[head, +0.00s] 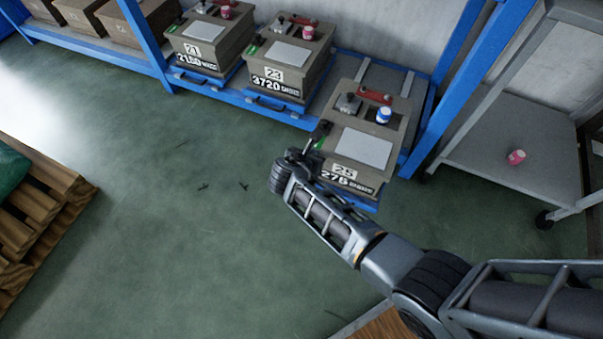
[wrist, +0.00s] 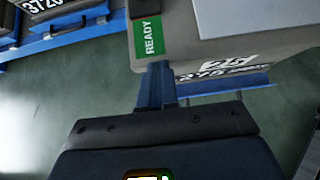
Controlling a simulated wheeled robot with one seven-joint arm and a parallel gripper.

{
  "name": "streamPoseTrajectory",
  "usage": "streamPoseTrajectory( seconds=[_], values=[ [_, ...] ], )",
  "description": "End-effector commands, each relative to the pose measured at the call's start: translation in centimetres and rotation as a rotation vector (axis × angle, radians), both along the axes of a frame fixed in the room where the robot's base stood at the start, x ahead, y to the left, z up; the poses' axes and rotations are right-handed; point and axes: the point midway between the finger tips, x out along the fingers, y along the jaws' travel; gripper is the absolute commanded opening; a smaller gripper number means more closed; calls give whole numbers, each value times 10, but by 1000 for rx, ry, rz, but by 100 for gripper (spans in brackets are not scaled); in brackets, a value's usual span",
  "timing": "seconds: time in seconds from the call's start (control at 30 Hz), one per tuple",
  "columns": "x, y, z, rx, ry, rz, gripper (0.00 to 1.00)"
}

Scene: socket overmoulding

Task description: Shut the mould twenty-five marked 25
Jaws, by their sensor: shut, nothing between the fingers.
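The mould marked 25 (head: 378,125) is a grey-brown box on a blue carrier, pulled forward of the rack line. Its top has a pale plate, a red part and a blue-and-white cup. In the wrist view the mould (wrist: 172,12) shows a green READY label (wrist: 150,37) and a 25 plate. The blue front bar of its carrier (wrist: 225,88) shows below. My gripper (head: 300,157) is at the mould's front left corner in the head view. In the wrist view its fingers (wrist: 157,80) are shut and empty, close to the READY label; contact cannot be told.
Moulds 23 (head: 290,62) and 21 (head: 203,42) sit further back in the blue rack. Bare rails (head: 352,68) show behind mould 25. A blue upright (head: 460,85) and a grey trolley (head: 500,130) stand at right. A wooden pallet (head: 40,205) is at left; green floor between is mostly clear.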

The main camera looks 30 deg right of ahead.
Motion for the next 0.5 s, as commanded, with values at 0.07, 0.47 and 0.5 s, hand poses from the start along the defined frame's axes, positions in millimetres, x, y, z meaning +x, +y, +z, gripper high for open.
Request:
streamPoseTrajectory(
  seconds=[0.07,0.47,0.5],
  values=[
    [14,-21,0,0,0,-8,0],
    [79,-112,-4,0,-1,-5,0],
    [86,-120,-5,0,0,-6,0]
  ],
)
